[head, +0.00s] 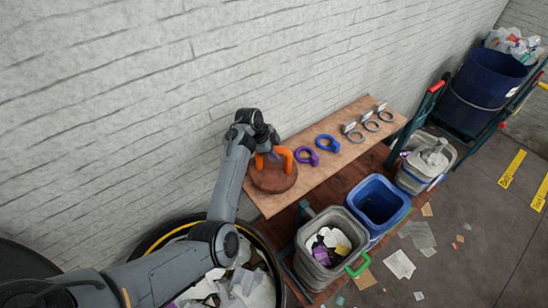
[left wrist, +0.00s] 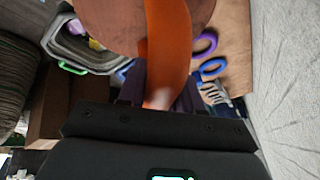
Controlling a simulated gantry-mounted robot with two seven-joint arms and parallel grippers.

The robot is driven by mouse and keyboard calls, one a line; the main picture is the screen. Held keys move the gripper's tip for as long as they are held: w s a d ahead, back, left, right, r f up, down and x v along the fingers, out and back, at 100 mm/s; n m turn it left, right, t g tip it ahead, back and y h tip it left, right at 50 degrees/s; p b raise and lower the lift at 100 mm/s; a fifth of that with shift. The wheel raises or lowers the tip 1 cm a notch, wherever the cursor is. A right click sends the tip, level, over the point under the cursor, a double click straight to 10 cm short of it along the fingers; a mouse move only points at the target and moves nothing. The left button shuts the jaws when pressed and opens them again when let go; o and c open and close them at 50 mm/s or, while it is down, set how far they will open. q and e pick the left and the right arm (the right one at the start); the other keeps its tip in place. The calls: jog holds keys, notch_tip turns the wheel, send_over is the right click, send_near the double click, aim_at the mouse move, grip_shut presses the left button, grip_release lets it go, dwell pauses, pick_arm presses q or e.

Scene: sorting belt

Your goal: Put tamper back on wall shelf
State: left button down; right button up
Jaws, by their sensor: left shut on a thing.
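The tamper has a round brown base (head: 272,181) and an orange handle (head: 287,153). My left gripper (head: 269,157) is shut on the orange handle. The handle also fills the middle of the left wrist view (left wrist: 168,45), between the dark fingers, with the brown base (left wrist: 100,14) beyond it. The wall shelf (head: 331,163) is a light wooden board along the white brick wall. In the head view the base overlaps the shelf's left end; whether it touches the board I cannot tell. My right gripper is out of view.
On the shelf are a purple ring tool (head: 306,156), a blue one (head: 327,143) and several grey ones (head: 371,121). Below stand a grey bin (head: 343,222) with paper, an empty blue bin (head: 384,190) and another grey bin (head: 421,184). A dark blue barrel (head: 484,92) stands far right.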

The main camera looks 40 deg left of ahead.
aim_at(274, 169)
pick_arm(q)
jog(key=shift+a+f, duration=0.1)
jog(key=shift+a, duration=0.15)
jog(key=shift+f+p, duration=0.45)
jog(key=shift+f, duration=1.6)
jog(key=c, duration=0.8)
grip_release()
jog(key=shift+f, duration=0.1)
jog(key=shift+o, duration=0.2)
